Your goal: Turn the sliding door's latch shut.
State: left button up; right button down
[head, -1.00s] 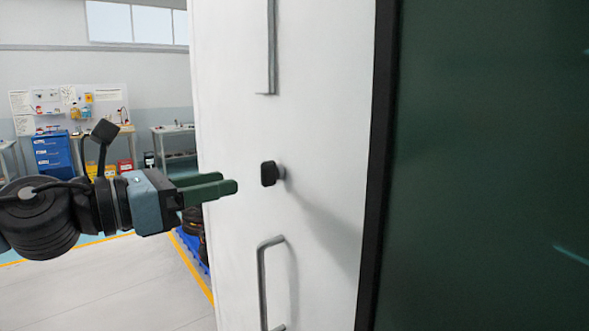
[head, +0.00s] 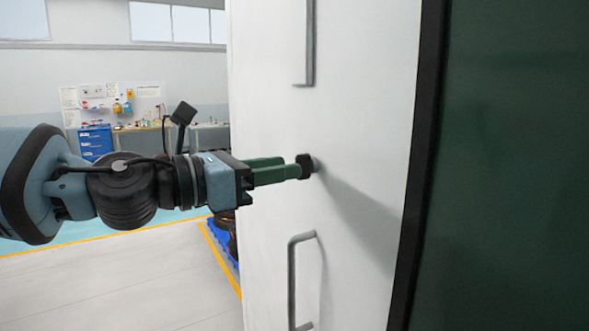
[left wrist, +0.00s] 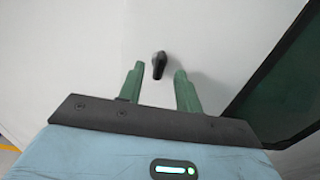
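The latch (head: 306,163) is a small black turning knob on the white sliding door (head: 355,130). In the left wrist view the latch (left wrist: 159,65) looks long and narrow, its long side close to upright and slightly tilted. My left gripper (head: 293,168) is level with the latch, its green fingertips right at it. In the left wrist view the fingers of this gripper (left wrist: 159,69) are open, with one on each side of the latch and a gap on both sides. My right gripper is in neither view.
Grey bar handles sit on the door above (head: 310,45) and below (head: 292,280) the latch. A dark green panel (head: 515,170) with a black edge stands at the right. A blue drawer cabinet (head: 96,142) and benches are far behind at the left.

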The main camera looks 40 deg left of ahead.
aim_at(306, 167)
pick_arm(q)
jog(key=x, duration=0.3)
jog(key=shift+w+d+b, duration=0.1)
jog(key=shift+b, duration=0.2)
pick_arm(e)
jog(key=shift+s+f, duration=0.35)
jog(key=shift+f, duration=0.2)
pick_arm(q)
jog(key=shift+c, duration=0.4)
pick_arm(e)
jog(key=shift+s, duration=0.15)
pick_arm(q)
jog(key=c, duration=0.7)
jog(key=shift+o, duration=0.2)
